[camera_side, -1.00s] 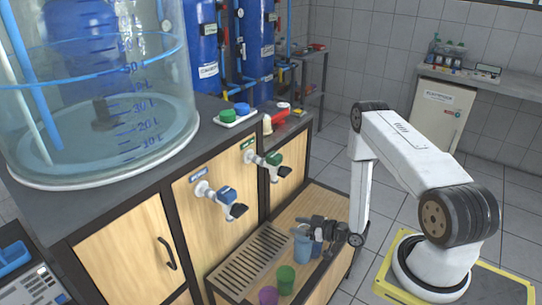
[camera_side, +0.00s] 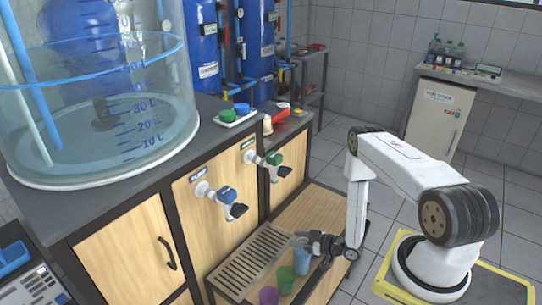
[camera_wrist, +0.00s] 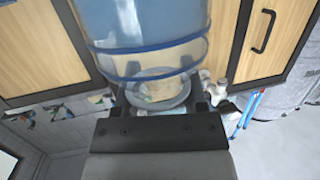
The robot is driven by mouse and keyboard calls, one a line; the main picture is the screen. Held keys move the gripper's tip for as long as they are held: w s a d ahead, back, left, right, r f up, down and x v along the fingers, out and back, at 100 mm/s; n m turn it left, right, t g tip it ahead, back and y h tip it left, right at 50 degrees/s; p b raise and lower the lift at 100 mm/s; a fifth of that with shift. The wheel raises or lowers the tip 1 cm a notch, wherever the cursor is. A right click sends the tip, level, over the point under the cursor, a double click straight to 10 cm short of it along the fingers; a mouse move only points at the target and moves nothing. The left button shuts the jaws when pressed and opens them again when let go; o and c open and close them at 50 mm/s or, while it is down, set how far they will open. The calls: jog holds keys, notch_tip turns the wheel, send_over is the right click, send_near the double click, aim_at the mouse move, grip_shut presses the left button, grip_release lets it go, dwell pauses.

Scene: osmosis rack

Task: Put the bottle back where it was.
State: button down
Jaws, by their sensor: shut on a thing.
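The thing in my grasp is a translucent light-blue vessel (camera_side: 302,266); I take it as the bottle, though its shape reads more like a cup. My gripper (camera_side: 312,241) comes from the right and is shut on it near its top. It stands roughly upright beside the green cup (camera_side: 285,279), low over the wooden shelf (camera_side: 305,212). I cannot tell if its base touches the shelf. The wrist view shows a large blue translucent body (camera_wrist: 150,40) with darker rings, in front of my gripper's fingers (camera_wrist: 160,103).
A purple cup (camera_side: 268,296) stands in front of the green one. A slatted drain grate (camera_side: 250,260) lies to the left. Two taps, blue-handled (camera_side: 228,195) and green-handled (camera_side: 273,160), jut from the cabinet above. The shelf behind my gripper is clear.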

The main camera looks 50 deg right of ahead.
jog(key=shift+f, duration=0.5)
jog(key=shift+c, duration=0.7)
grip_release()
jog(key=v, duration=0.7)
jog(key=shift+s, duration=0.25)
